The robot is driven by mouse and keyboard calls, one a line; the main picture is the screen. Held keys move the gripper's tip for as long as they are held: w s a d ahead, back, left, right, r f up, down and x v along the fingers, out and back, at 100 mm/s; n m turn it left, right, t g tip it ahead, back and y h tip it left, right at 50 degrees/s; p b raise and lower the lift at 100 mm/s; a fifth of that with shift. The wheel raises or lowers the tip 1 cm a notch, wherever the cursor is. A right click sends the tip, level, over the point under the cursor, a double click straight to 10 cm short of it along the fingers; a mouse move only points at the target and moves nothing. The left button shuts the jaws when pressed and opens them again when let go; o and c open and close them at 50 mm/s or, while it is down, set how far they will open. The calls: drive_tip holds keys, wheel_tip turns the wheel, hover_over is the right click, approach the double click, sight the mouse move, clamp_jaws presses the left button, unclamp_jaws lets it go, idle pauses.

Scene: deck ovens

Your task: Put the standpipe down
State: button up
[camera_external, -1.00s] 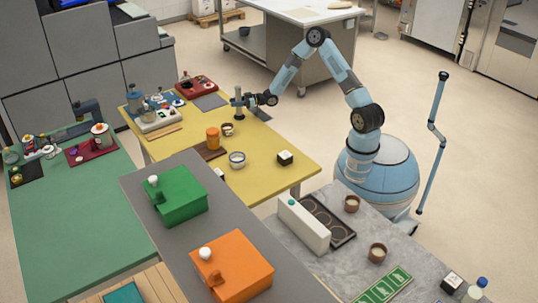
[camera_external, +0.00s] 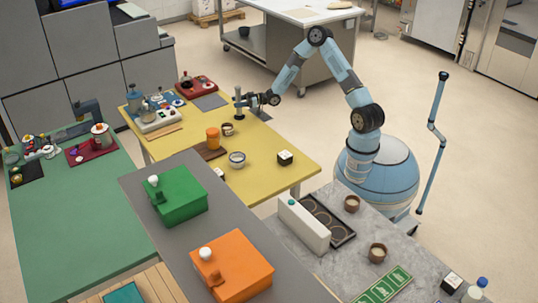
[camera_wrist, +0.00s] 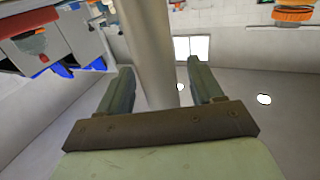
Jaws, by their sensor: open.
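The standpipe (camera_external: 238,99) is a slim grey upright pipe at the back edge of the yellow table (camera_external: 270,150). It appears to stand on the table, though its foot is small in view. In the wrist view the pipe (camera_wrist: 150,50) rises between the two fingers of my gripper (camera_wrist: 160,80), with a gap visible on each side. My gripper is open around or just beside the pipe, and the external view shows it at the pipe's right side (camera_external: 250,100). The lower part of the pipe is hidden behind the gripper body in the wrist view.
A white device (camera_external: 158,119) stands to the left.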

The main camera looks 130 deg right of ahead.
drive_tip(key=v, duration=1.1)
drive_tip(key=w+a+r+n+g+y, duration=0.1)
drive_tip(key=w+a+r+n+g, duration=0.15)
drive_tip(key=w+a+r, duration=0.5)
drive_tip(key=w+a+r+n+g, duration=0.1)
drive_tip(key=w+a+r+g, duration=0.35)
drive_tip(key=w+a, duration=0.55)
drive_tip(key=s+a+r+g, duration=0.1)
drive_tip(key=a+r, duration=0.4)
drive_tip(key=a, duration=0.4)
drive_tip(key=s+a+r+g, duration=0.15)
drive_tip(key=a+r, duration=0.25)
drive_tip(key=a, duration=0.5)
drive_tip(key=s+a+r+y, duration=0.2)
drive_tip(key=s+a+y, duration=0.1)
drive_tip(key=s+a, duration=0.7)
drive_tip(key=s+a+r+n+g+y, duration=0.1)
drive_tip(key=s+a+y, duration=0.1)
drive_tip(key=s+a, duration=0.7)
drive_tip(key=a, duration=0.3)
drive_tip(key=shift+s+a+r+y, duration=0.25)
drive_tip(key=shift+s+r+y, duration=0.1)
drive_tip(key=shift+y, duration=0.05)
drive_tip(key=shift+g, duration=0.25)
